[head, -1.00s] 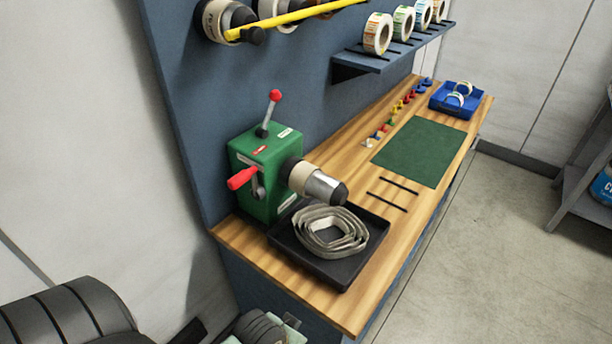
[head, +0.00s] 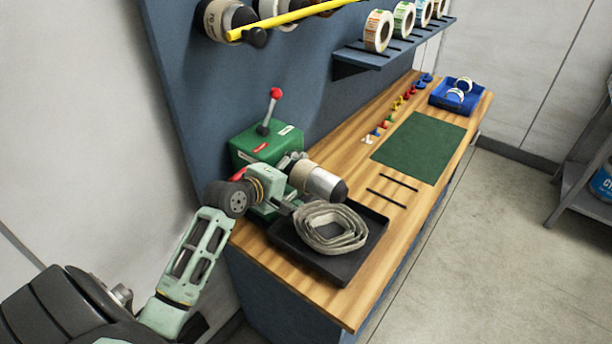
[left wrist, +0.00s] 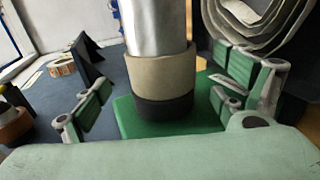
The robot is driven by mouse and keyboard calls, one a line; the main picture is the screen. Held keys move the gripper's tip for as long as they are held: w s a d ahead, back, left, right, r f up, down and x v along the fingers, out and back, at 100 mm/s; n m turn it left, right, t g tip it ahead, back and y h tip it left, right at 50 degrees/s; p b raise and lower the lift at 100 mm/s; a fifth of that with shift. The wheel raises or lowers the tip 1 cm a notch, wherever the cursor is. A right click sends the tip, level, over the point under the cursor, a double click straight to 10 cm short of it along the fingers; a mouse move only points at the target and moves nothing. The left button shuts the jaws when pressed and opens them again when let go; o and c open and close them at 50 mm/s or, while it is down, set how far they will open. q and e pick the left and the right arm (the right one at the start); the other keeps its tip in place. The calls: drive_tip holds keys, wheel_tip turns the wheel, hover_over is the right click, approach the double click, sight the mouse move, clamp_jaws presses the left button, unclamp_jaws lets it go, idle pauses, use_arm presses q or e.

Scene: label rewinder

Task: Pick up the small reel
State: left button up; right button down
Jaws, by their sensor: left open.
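A small beige reel (head: 301,176) sits on the metal spindle (head: 325,185) of the green rewinder (head: 262,145). In the left wrist view the beige reel (left wrist: 160,82) is around the spindle, with a black ring behind it against the green body. My left gripper (head: 288,182) is at the rewinder, beside the spindle's base. In the left wrist view its fingers (left wrist: 165,88) are open, one on each side of the reel, with visible gaps. It holds nothing. The arm hides part of the rewinder's front and red crank. My right gripper is not in view.
A black tray (head: 352,272) with a loose coil of pale strip (head: 330,226) lies just below the spindle. Farther along the bench are a green mat (head: 420,147), small coloured pieces and a blue bin (head: 440,100) with rolls. A shelf with label rolls (head: 379,32) is above.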

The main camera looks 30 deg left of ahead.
use_arm(q)
drive_tip(key=p+x, duration=0.1)
drive_tip(key=x, duration=0.4)
drive_tip(key=shift+w+d+f+p, duration=0.15)
drive_tip(key=shift+d+p, duration=0.05)
drive_tip(key=shift+p, duration=0.2)
drive_tip(key=shift+w+f, duration=0.2)
drive_tip(key=shift+w, duration=0.1)
drive_tip(key=c, duration=1.3)
